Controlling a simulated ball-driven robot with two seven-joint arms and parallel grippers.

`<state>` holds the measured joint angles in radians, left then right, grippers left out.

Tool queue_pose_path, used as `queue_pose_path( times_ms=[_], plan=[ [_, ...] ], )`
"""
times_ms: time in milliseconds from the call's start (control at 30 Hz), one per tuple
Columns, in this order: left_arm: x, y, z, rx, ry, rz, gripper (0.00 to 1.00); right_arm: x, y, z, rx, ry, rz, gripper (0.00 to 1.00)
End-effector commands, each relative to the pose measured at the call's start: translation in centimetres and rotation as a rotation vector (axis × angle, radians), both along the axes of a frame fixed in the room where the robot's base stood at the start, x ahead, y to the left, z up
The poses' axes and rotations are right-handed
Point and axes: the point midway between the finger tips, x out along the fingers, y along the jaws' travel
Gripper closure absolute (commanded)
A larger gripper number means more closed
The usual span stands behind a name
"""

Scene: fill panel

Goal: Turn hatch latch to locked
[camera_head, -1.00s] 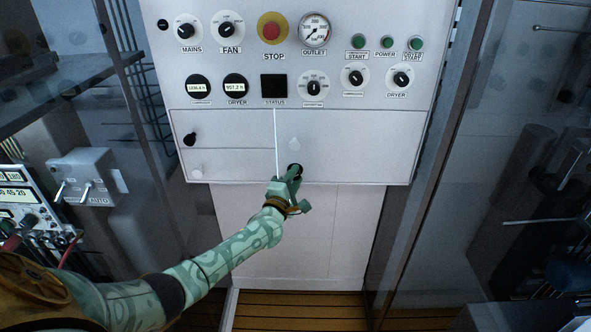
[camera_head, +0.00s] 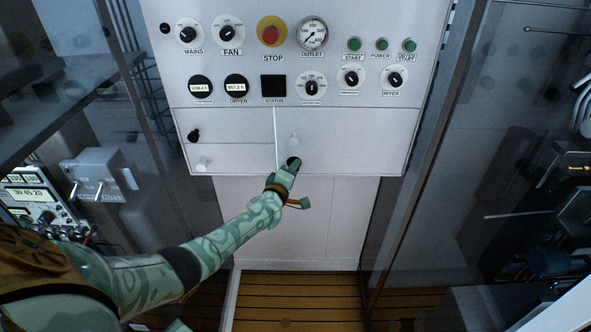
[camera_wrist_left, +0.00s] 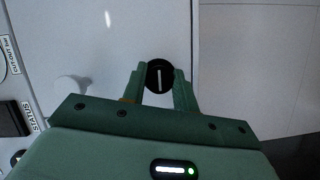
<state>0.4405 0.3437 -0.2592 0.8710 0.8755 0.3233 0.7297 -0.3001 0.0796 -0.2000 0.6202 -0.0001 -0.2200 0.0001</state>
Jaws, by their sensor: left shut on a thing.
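The hatch is the pale lower-right door of the panel. Its black round latch (camera_head: 293,161) is near the door's lower edge, partly hidden by my left gripper. In the left wrist view the latch (camera_wrist_left: 160,76) shows a white line across its face, running up and down that picture. My left gripper (camera_head: 290,168) is shut on the latch, with one finger on each side of it; the fingers also show in the left wrist view (camera_wrist_left: 160,88). A white knob (camera_head: 294,141) is just above the latch. My right gripper is not in view.
A second black knob (camera_head: 194,135) and a white knob (camera_head: 203,164) are on the left doors. Dials, a red stop button (camera_head: 270,35) and green buttons fill the panel above. Glass-like walls stand on both sides. A wooden floor (camera_head: 300,290) lies below.

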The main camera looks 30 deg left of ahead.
Motion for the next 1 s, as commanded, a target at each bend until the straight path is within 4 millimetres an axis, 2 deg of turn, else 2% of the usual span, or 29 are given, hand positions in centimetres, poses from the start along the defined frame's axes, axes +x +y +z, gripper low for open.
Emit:
queue_pose_path(
  times_ms=[33, 300, 333, 400, 767, 867, 1000],
  plan=[
    [0.3, 0.5, 0.9, 0.003, -0.019, 0.009, 0.94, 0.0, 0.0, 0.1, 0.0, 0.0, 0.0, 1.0],
    [0.3, 0.5, 1.0, 0.003, -0.02, 0.009, 0.94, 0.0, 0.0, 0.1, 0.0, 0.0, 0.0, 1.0],
    [0.3, 0.5, 1.0, 0.002, -0.02, 0.009, 0.66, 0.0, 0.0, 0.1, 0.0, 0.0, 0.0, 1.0],
    [0.3, 0.5, 1.0, 0.003, -0.019, 0.008, 0.5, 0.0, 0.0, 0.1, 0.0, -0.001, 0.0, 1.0],
    [-0.4, 0.0, 0.5, 0.0, -0.006, 0.003, 0.5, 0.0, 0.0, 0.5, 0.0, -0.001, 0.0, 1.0],
    [-1.9, -0.3, 0.8, -0.001, -0.006, 0.002, 0.5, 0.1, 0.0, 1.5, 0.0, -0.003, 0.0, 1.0],
    [-5.3, -0.9, 1.2, -0.002, -0.006, 0.003, 0.5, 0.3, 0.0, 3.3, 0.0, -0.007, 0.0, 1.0]
  ],
)
